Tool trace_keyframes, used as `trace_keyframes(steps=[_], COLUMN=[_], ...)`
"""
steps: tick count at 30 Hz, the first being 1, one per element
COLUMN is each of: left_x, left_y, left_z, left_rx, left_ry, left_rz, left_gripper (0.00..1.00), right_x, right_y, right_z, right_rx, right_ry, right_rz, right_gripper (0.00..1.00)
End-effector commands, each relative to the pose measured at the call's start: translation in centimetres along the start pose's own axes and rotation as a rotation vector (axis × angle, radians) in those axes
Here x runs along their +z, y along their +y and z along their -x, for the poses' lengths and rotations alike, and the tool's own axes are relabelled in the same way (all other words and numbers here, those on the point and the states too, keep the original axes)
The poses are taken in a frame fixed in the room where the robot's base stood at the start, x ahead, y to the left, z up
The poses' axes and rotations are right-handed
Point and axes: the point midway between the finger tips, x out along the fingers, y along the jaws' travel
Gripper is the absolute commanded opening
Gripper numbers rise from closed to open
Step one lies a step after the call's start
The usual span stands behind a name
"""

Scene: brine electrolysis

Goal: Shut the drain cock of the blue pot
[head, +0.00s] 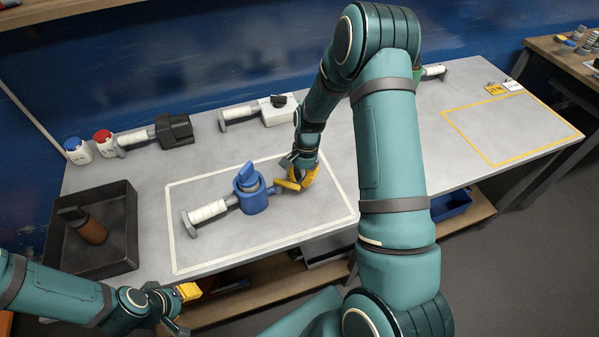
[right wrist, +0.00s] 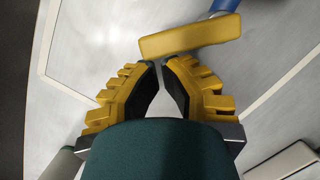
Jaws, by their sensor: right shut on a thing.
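The blue pot (head: 253,203) stands on the grey table inside a white outlined area. A white-sleeved handle (head: 208,211) sticks out to its left. Its drain cock, on the right side, has a yellow lever (head: 287,185), which also shows in the right wrist view (right wrist: 190,38) at the end of a blue stub (right wrist: 225,6). My right gripper (head: 301,180) is at the lever, its yellow fingers nearly together (right wrist: 161,63) and shut on it at the tips. My left gripper (head: 180,305) is low at the table's front edge, away from the pot; its jaw opening is unclear.
A dark tray (head: 122,225) with a brown-bodied item stands at the left. Blue-capped (head: 78,152) and red-capped (head: 105,144) jars, a black unit (head: 174,131) and a white unit (head: 279,110) line the back. A yellow outlined area (head: 490,157) at the right is empty.

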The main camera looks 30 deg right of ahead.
Motion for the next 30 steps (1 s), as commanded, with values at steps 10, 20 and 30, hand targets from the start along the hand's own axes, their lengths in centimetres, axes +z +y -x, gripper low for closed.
trace_keyframes(steps=[10,20,30], left_x=[-0.4,-0.5,-0.5], left_y=[0.3,0.4,0.4], left_z=[0.8,1.0,1.1], left_rx=[-0.001,-0.001,-0.001], left_ry=[0.007,0.011,0.010], left_rz=[0.002,0.003,0.003], left_gripper=[0.50,0.50,0.50], right_x=[2.0,2.7,2.5], right_y=[0.9,1.0,0.4], right_z=[-0.4,-0.7,-0.6], right_rx=[-0.075,-0.110,-0.110], right_ry=[-0.001,0.000,0.000], right_rz=[-0.305,-0.439,-0.436], right_gripper=[0.00,0.00,0.00])
